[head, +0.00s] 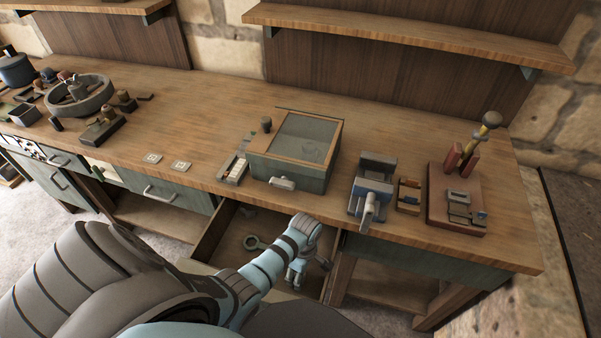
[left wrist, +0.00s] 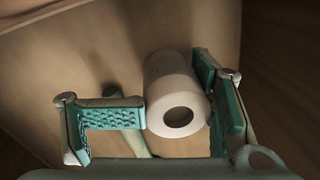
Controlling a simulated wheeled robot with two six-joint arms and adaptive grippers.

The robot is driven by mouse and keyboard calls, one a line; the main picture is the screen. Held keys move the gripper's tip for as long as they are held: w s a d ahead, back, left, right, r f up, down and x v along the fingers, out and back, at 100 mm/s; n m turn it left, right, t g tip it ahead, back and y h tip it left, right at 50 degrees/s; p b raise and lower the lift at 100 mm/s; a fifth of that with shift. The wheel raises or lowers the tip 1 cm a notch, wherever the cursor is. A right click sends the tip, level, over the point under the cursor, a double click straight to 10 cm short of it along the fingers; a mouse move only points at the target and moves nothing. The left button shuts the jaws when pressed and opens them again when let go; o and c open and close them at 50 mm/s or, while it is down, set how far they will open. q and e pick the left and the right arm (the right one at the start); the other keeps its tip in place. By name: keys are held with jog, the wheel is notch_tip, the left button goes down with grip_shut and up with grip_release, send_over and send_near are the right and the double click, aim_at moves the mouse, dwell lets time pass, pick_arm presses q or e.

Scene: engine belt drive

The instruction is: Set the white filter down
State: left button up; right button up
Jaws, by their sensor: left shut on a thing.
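The white filter (left wrist: 172,85) is a short white cylinder with a dark round hole in its end. It sits between the two teal ridged pads of my left gripper (left wrist: 174,98) in the left wrist view. In the head view my left gripper (head: 296,273) points down into the open drawer (head: 212,234) under the bench, and the filter cannot be made out there. I cannot tell whether the filter touches the drawer floor. My right gripper is not in view.
A ring-ended tool (head: 257,243) lies in the drawer, left of my gripper. The drawer walls stand close around it. Above on the bench are a lidded green box (head: 287,174), a blue-grey vise (head: 372,187) and a brown board with parts (head: 456,222).

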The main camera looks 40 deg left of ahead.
pick_arm(q)
jog(key=o, duration=1.8)
jog(key=shift+w+f, duration=0.1)
jog(key=shift+f, duration=0.05)
jog(key=shift+r, duration=0.45)
jog(key=r+p, duration=0.1)
jog(key=r, duration=0.3)
jog(key=r+p, duration=0.2)
jog(key=r, duration=0.1)
jog(key=w+r+p, duration=0.1)
jog(key=r+p, duration=0.1)
jog(key=r, duration=0.2)
jog(key=shift+r, duration=0.3)
jog(key=shift+s+f, duration=0.1)
jog(key=shift+s, duration=0.05)
